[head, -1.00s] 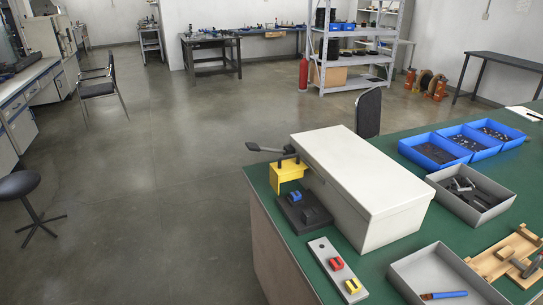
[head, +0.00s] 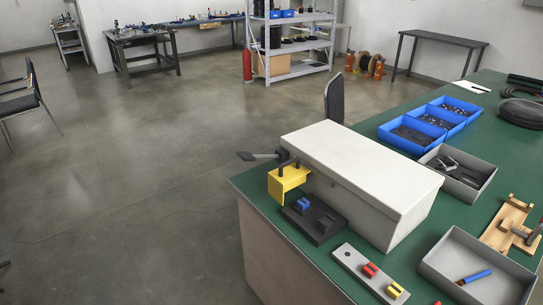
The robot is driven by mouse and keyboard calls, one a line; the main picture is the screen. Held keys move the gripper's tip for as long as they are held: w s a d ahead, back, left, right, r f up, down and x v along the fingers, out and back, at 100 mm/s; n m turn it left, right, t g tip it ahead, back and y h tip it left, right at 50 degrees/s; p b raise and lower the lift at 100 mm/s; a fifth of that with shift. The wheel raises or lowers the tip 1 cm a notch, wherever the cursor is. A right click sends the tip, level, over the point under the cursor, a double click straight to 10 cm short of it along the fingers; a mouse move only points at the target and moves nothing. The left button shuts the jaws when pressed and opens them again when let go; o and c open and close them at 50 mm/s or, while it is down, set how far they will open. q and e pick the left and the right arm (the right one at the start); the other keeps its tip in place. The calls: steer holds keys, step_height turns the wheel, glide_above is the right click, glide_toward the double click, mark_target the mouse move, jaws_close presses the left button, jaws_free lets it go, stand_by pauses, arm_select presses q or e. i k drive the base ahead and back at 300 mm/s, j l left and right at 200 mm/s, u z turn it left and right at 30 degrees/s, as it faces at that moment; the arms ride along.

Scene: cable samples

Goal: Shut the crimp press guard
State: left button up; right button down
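The crimp press shows in the head view as a long white housing (head: 365,175) on the green bench, with a dark lever (head: 265,156) at its left end. A yellow bent plate, seemingly the guard (head: 287,181), sits below the lever at that end. A black block (head: 318,222) with a small blue insert (head: 303,204) lies in front of the housing, beside the yellow plate. The plate does not cover the blue insert. I cannot tell how the plate is hinged. Neither of my grippers is in view.
A grey plate (head: 350,257) with a red and a yellow block lies at the bench (head: 472,225) front. Grey trays (head: 440,262), blue bins (head: 414,134) and a wooden fixture (head: 508,222) fill the right side. A chair (head: 334,97) stands behind the bench. The floor left is open.

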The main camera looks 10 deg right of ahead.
mark_target(291, 174)
steer(key=i+j, duration=0.2)
steer(key=i+j+z, duration=0.15)
steer(key=j, duration=0.3)
steer(key=i+j, duration=0.25)
steer(key=i+j+z, duration=0.15)
steer(key=j, duration=0.3)
steer(key=i+j, duration=0.2)
steer(key=j, duration=0.15)
steer(key=i+j+z, duration=0.15)
steer(key=j, duration=0.2)
